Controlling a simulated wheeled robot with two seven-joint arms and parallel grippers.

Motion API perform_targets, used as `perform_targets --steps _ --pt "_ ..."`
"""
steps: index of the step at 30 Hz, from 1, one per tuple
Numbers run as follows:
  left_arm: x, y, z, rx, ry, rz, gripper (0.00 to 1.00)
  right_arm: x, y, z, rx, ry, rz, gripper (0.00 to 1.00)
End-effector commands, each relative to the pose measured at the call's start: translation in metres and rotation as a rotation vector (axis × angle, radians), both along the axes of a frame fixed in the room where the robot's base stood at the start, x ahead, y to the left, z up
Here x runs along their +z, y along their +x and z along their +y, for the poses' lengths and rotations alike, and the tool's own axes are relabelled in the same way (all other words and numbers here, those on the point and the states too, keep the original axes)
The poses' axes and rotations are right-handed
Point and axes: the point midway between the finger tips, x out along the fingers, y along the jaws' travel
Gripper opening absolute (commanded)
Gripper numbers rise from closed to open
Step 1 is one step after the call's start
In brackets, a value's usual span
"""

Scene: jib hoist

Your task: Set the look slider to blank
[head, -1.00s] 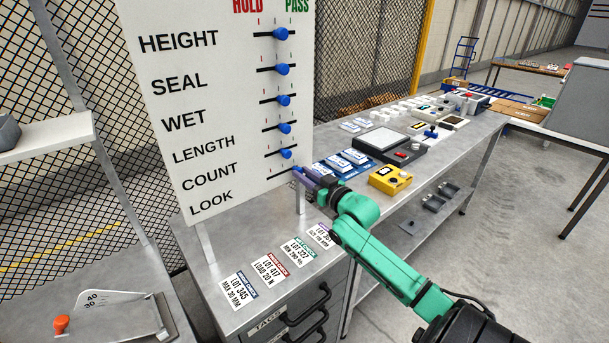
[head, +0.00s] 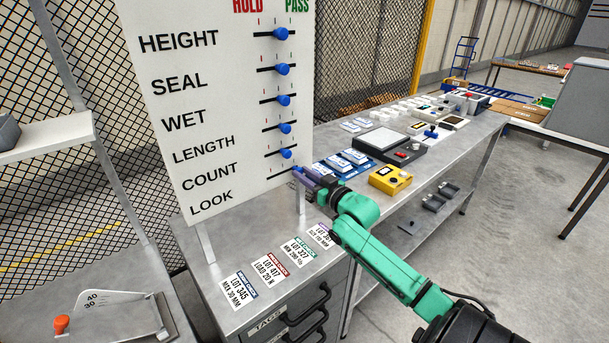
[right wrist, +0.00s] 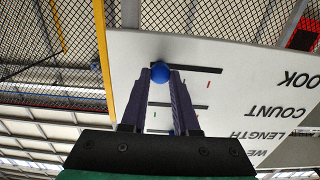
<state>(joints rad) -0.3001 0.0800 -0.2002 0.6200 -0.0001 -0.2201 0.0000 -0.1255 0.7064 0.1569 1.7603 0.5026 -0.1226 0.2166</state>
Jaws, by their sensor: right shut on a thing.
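A white upright board (head: 160,110) carries a column of labelled sliders with blue knobs, headed HOLD at left and PASS at right. The LOOK slider is the lowest one. Its blue knob (head: 297,170) is mostly covered by my right gripper (head: 302,175) in the head view. In the right wrist view the board is upside down, and the LOOK knob (right wrist: 160,73) is between the tips of my right gripper (right wrist: 161,78), which is shut on it. There the knob is near the left end of its dark slot, the PASS side. My left gripper is not in view.
The other knobs, such as COUNT (head: 286,154), sit around the middle of their slots just above. The metal bench (head: 235,262) below holds several lot cards, a yellow device (head: 390,179) and a grey scale (head: 380,145) to the right.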

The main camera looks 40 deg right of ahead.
Motion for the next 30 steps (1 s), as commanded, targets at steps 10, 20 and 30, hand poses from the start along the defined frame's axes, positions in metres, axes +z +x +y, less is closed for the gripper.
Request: perform_targets --steps 10,20,30 --pt "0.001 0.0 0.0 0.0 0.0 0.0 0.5 0.0 0.0 0.001 0.0 0.001 0.001 0.0" --pt "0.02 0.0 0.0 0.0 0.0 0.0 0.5 0.0 0.001 0.04 0.0 0.003 0.004 0.0" --pt "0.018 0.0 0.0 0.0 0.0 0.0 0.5 -0.001 0.001 0.04 0.0 0.0 0.002 0.6"
